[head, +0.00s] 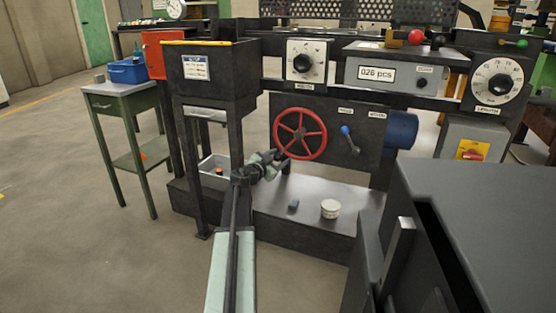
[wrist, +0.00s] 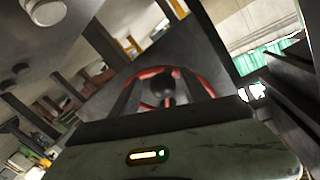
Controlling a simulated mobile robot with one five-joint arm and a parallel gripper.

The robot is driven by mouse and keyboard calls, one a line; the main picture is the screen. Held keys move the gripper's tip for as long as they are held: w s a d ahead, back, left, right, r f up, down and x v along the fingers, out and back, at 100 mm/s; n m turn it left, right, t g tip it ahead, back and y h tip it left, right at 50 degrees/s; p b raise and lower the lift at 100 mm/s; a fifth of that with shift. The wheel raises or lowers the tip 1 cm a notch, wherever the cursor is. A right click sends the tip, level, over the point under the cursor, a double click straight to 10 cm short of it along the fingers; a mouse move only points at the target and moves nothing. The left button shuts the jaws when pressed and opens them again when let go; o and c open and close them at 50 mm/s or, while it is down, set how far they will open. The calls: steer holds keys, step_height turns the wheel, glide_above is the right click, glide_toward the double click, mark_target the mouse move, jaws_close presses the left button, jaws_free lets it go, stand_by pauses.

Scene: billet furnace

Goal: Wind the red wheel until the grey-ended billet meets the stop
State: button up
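The red wheel (head: 301,134) is upright on the dark front panel of the machine; it has several spokes and a dark hub. It also shows in the wrist view (wrist: 203,83), behind my fingers. My gripper (head: 277,160) is at the wheel's lower left rim. In the wrist view my gripper (wrist: 166,80) has its two dark fingers apart, with a round dark knob (wrist: 167,88) between them and gaps on both sides. I cannot tell how deep the knob sits between the fingers. I cannot make out the grey-ended billet or the stop in either view.
A blue-handled lever (head: 349,138) is right of the wheel. A dark cabinet (head: 480,220) fills the right foreground. A green side table (head: 120,90) stands left; the floor there is clear.

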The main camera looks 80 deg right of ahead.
steer(key=v, duration=0.7)
steer(key=shift+a+p, duration=0.35)
steer(key=shift+p, duration=0.05)
steer(key=shift+w, duration=0.15)
